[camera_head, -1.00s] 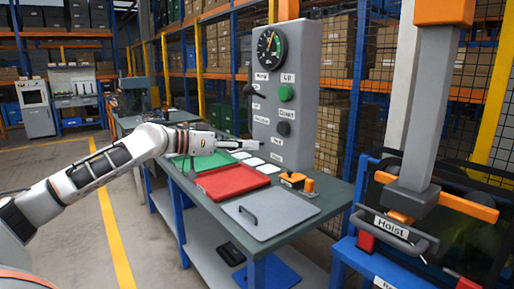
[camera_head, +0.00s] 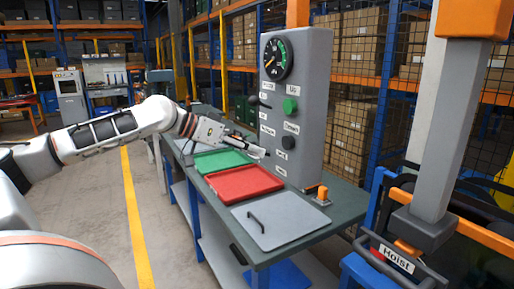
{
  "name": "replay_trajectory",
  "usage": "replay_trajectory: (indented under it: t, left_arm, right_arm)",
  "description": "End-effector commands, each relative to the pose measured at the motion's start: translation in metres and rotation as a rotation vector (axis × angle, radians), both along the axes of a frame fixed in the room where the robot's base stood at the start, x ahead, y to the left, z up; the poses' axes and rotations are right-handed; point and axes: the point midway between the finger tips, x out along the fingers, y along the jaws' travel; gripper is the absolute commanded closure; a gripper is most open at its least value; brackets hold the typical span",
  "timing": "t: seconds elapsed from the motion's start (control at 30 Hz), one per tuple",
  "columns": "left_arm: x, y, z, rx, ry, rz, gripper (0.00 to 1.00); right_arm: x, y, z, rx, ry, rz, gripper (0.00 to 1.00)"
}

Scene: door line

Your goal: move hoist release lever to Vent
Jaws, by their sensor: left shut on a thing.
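The grey control box (camera_head: 309,110) stands on the bench with a dial, a green button (camera_head: 290,106), a dark knob (camera_head: 288,142) and small labels. A dark lever (camera_head: 264,104) sticks out at its left side, apart from my gripper. Most labels are too small to read, so I cannot tell which position is Vent. My left gripper (camera_head: 257,152) is low at the box's left side, above the trays. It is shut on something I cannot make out. My right gripper is out of view.
A green tray (camera_head: 220,161), a red tray (camera_head: 246,184) and a grey plate with a handle (camera_head: 282,220) lie on the bench. A small orange-topped device (camera_head: 322,193) stands by the box. At right is a barred frame with a "Hoist" label (camera_head: 396,259).

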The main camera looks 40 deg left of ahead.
Motion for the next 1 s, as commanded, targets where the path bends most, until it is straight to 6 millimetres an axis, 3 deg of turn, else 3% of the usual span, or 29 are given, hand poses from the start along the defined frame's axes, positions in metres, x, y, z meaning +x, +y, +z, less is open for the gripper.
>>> replay_trajectory:
  t: [0.43,0.47,0.5,0.53,1.0]
  left_arm:
    - [-0.0019,0.0006,0.0006,0.001,0.004,0.002,1.0]
    - [-0.0019,0.0006,0.0006,0.001,0.004,0.002,0.79]
    - [-0.0019,0.0006,0.0007,0.001,0.004,0.002,0.68]
    - [-0.0019,0.0006,0.0007,0.001,0.004,0.002,0.66]
    - [-0.0066,0.0036,0.0033,0.004,0.006,0.001,0.66]
  right_arm:
    - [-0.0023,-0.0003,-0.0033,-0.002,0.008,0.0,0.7]
    - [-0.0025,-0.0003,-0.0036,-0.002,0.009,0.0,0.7]
    - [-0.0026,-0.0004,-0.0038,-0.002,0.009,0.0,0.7]
    - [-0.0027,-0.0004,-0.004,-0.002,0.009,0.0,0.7]
    - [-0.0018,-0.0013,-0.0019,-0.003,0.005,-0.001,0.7]
